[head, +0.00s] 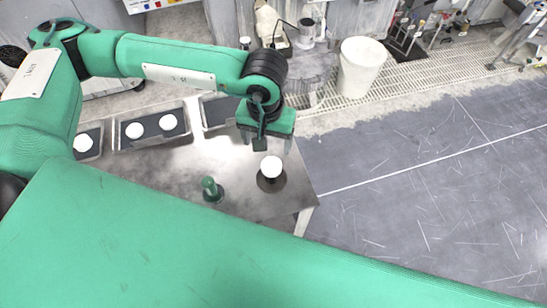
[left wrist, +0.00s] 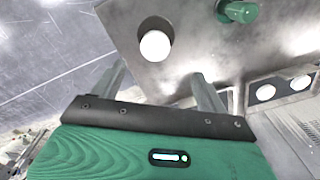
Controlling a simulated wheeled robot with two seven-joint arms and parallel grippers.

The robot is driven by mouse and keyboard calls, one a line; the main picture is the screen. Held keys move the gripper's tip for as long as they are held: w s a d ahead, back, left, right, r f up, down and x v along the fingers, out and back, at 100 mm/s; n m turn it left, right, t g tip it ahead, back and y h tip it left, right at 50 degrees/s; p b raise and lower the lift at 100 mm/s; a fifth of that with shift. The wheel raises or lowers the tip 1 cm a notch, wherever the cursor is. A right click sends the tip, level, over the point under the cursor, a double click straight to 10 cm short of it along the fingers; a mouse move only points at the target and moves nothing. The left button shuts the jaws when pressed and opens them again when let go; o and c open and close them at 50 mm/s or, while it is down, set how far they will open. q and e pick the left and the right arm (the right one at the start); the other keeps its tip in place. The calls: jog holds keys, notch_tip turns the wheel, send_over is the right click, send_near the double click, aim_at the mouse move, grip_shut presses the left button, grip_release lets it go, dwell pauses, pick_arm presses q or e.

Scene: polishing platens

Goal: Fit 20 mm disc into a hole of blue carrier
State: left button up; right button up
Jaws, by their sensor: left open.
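A round white piece (head: 271,167) stands on a dark round base (head: 270,184) near the table's right end. The white piece also shows in the left wrist view (left wrist: 155,46), beyond my fingertips. My left gripper (head: 264,142) is open and empty, just behind and above that piece, apart from it. In the left wrist view my two fingers (left wrist: 158,74) stand wide apart. White discs (head: 168,122) lie in dark trays at the table's back left. I cannot tell which disc is 20 mm. No blue carrier can be made out. My right gripper is not in view.
A green knobbed object (head: 210,190) stands on the grey metal table (head: 232,160), left of the white piece. Trays (head: 122,144) line the back edge, partly behind my left arm. A white bin (head: 361,66) stands on the floor beyond. The table top between them is clear.

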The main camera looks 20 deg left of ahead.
pick_arm(q)
jog(key=p, duration=0.1)
send_over(271, 164)
jog(key=s, duration=0.1)
jog(key=f, duration=0.4)
jog(key=shift+s+a+f, duration=0.1)
jog(key=shift+a+f, duration=0.1)
jog(key=shift+a, duration=0.05)
jog(key=shift+w+d+f+p, duration=0.1)
jog(key=shift+w+f+p, duration=0.05)
jog(key=shift+f+p, duration=0.4)
jog(key=shift+w+d+f+p, duration=0.1)
jog(key=shift+f+p, duration=0.25)
jog(key=shift+f, duration=0.3)
jog(key=f, duration=0.1)
jog(key=f+p, duration=0.1)
jog(key=f, duration=0.1)
jog(key=shift+w+d+f, duration=0.15)
jog(key=shift+w, duration=0.15)
jog(key=shift+f, duration=0.35)
jog(key=c, duration=1.2)
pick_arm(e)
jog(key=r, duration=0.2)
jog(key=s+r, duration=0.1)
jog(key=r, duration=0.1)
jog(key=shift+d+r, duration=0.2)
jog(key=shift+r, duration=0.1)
pick_arm(q)
jog(key=shift+r, duration=0.1)
